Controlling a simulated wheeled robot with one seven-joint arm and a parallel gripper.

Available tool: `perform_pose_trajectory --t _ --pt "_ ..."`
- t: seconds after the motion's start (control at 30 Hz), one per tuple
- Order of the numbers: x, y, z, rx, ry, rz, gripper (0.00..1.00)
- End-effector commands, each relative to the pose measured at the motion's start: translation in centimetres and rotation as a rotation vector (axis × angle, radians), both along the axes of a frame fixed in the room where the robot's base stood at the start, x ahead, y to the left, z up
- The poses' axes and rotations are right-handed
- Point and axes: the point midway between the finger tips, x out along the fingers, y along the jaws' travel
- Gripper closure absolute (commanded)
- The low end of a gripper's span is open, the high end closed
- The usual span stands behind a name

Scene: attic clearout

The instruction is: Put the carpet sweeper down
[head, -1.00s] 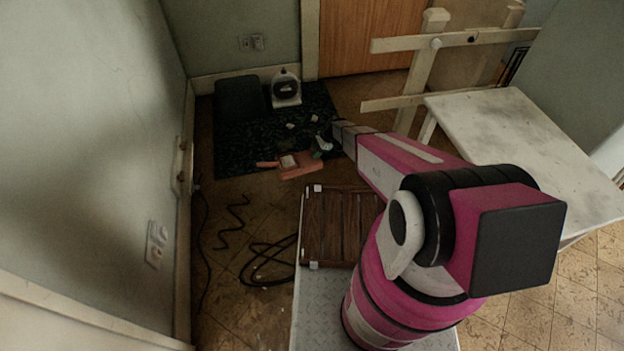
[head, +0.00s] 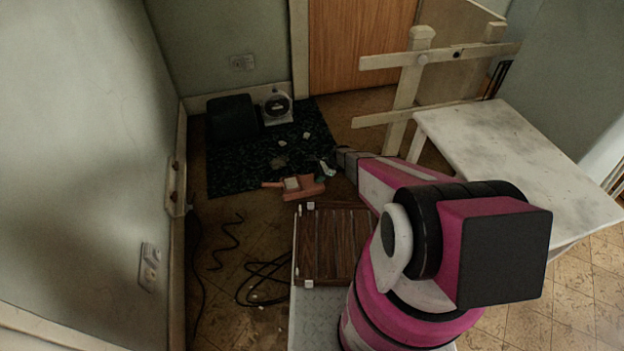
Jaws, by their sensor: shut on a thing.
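The carpet sweeper appears to be the salmon-orange thing (head: 305,189) with a pale patch on top and a short handle pointing left. It is at the end of my gripper (head: 327,170), which is small, dark and partly in shadow. My gripper is shut on it. The sweeper shows near the front right edge of the dark speckled mat (head: 230,178). I cannot tell whether it touches the floor or hangs above it. My pink and white arm hides the area to the right of it.
A dark box (head: 232,118) and a white thing with a round dark face (head: 277,107) stand at the mat's back. Small bits litter the mat. Black cables (head: 262,280) lie left of a slatted wooden panel (head: 332,245). A white table (head: 510,150) and wooden frame (head: 405,90) stand right.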

Motion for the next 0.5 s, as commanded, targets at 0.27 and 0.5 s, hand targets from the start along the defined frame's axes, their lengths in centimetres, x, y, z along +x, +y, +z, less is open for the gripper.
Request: perform_pose_trajectory --t 0.27,0.5 --pt "2.6 -2.7 -2.2 0.003 0.002 0.0 1.0" --pt "2.9 -3.2 -2.8 0.003 0.003 0.001 1.0"
